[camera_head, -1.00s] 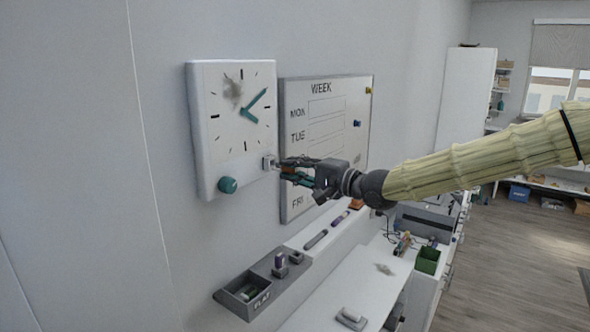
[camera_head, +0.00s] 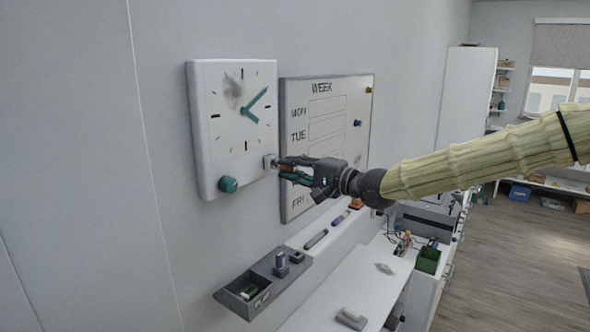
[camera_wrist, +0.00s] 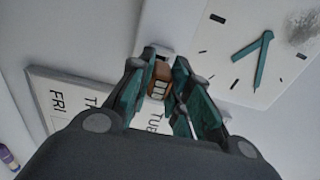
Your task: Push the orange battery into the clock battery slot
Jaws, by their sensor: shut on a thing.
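The white wall clock (camera_head: 220,125) hangs on the wall with teal hands and a teal knob (camera_head: 228,184) at its lower left. A small light-coloured battery slot (camera_head: 269,162) sits at its lower right edge. My gripper (camera_head: 281,167) is right of the slot, with its fingertips close to it. In the wrist view my gripper (camera_wrist: 158,80) is shut on the orange battery (camera_wrist: 160,78), whose far end is at the clock's edge. I cannot tell whether the battery is inside the slot. In the head view the fingers mostly hide the battery.
A week whiteboard (camera_head: 330,130) hangs right of the clock, behind my gripper. Below is a grey tray (camera_head: 300,264) holding a purple battery (camera_head: 280,259). Markers (camera_head: 316,240) lie on the ledge. A green bin (camera_head: 428,260) stands on the desk. The wall left of the clock is bare.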

